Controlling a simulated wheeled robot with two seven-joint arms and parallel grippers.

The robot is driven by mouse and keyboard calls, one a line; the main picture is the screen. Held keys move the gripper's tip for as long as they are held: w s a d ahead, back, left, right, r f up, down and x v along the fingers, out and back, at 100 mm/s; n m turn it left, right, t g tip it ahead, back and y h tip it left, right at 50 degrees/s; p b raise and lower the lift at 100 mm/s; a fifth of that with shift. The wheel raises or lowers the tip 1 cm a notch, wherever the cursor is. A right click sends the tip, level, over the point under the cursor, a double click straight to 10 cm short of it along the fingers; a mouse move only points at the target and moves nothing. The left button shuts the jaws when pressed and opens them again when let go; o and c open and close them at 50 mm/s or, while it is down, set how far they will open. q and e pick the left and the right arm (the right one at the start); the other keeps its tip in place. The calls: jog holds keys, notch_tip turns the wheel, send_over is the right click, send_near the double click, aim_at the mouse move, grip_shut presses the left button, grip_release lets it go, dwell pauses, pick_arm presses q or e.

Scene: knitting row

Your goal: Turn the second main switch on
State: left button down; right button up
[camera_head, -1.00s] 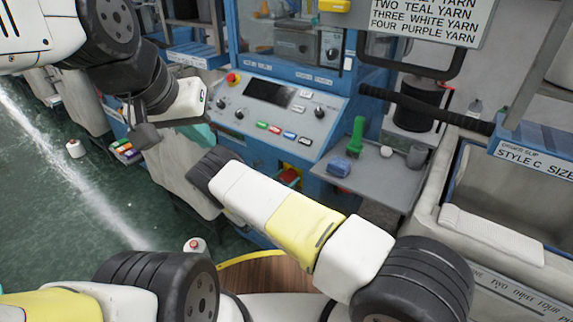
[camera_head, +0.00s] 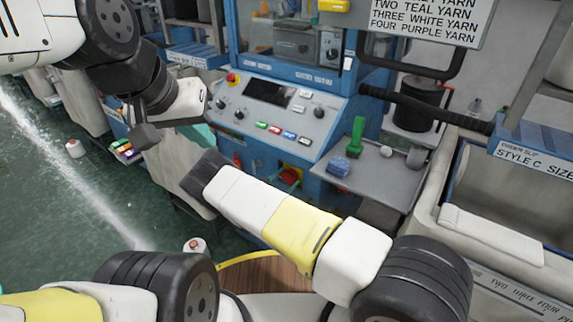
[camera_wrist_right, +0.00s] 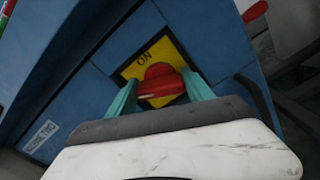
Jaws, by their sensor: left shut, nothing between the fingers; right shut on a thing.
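In the right wrist view, a red rotary switch knob (camera_wrist_right: 158,86) sits on a yellow plate (camera_wrist_right: 143,64) marked ON, on a blue cabinet. My right gripper (camera_wrist_right: 161,83) has a teal finger on each side of the knob and is shut on it. The knob's exact angle relative to the ON mark is hard to tell. A red switch on a yellow plate (camera_head: 290,175) shows to the right of that arm. My left gripper (camera_head: 203,134) is shut and empty at the left, before the console.
The console (camera_head: 265,110) has a dark screen, knobs, coloured buttons and a red stop button (camera_head: 233,79). A grey shelf (camera_head: 375,180) holds a green brush (camera_head: 356,137). Another red part (camera_wrist_right: 254,11) shows at the right wrist view's top edge. A bin stands at the right.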

jog(key=m, duration=0.6)
jog(key=shift+f, duration=0.15)
jog(key=m, duration=0.6)
jog(key=shift+s+f+m, duration=0.1)
jog(key=shift+f+m, duration=0.05)
jog(key=shift+m, duration=0.15)
jog(key=o, duration=1.1)
jog(key=shift+d, duration=0.1)
jog(key=v, duration=0.8)
